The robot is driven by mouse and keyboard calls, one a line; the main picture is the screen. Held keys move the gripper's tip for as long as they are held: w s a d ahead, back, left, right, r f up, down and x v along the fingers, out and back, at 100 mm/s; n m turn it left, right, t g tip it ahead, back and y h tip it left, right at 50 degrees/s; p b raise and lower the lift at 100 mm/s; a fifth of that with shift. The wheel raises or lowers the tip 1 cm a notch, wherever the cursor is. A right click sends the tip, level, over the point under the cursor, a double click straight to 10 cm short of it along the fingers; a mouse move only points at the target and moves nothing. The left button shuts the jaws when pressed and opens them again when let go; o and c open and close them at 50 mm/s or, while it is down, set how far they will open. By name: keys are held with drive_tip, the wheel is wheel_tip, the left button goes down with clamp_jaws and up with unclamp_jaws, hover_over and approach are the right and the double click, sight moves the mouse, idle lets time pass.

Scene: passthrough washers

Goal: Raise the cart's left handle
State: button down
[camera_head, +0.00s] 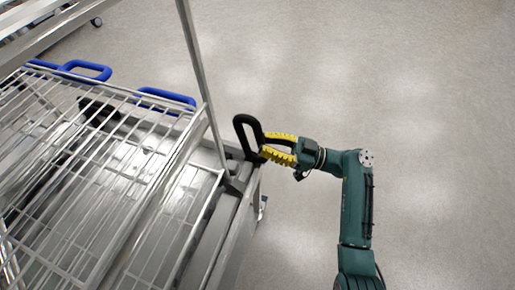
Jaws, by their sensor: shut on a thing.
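The cart (225,215) stands at the left of the view, with a metal frame and wire racks. Its black loop handle (239,124) sticks up at the cart's right edge, beside the upright post. My gripper (264,146), with yellow fingers, reaches in from the right and is shut on the black handle, at the side of the loop nearest to me. The fingertips partly cover the handle's lower part, so the exact grip and the handle's joint to the cart are hard to see.
A thin metal post (203,80) rises just left of the handle. Wire racks (95,165) fill the left side, with blue handles (86,70) at their far edge. The grey floor (430,120) to the right is clear.

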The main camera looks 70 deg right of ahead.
drive_tip(key=shift+f, duration=0.1)
idle(0.3)
drive_tip(key=c, duration=0.9)
unclamp_jaws()
drive_tip(key=shift+s, duration=0.1)
drive_tip(key=v, duration=1.2)
